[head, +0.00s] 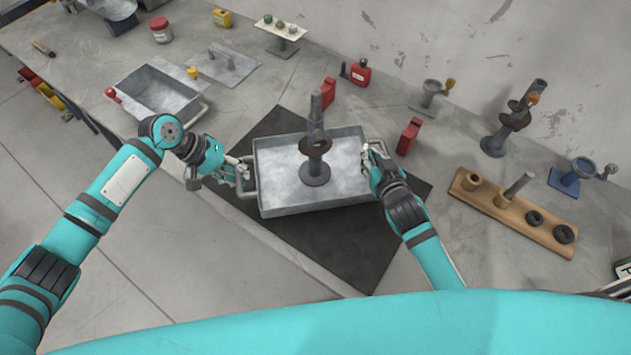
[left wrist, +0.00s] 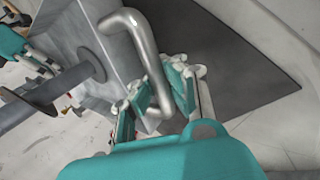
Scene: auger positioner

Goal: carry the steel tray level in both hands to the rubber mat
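The steel tray (head: 275,195) is a shallow grey box with a bar handle at each end, and it looks level. It is over the dark rubber mat (head: 350,265); I cannot tell whether it touches it. A grey stand (head: 315,172) with a dark ring stands upright in the tray. My left gripper (head: 243,172) is at the tray's left handle; in the left wrist view its fingers (left wrist: 160,92) close on the bent bar (left wrist: 145,50) from both sides. My right gripper (head: 373,153) is at the right handle; its grip is too small to make out.
Behind are another metal bin (head: 155,92), a flat plate with a handle (head: 222,66) and a red block (head: 408,137). A wooden board (head: 500,205) with several parts lies to the right. The bench in front of the mat's left side is bare.

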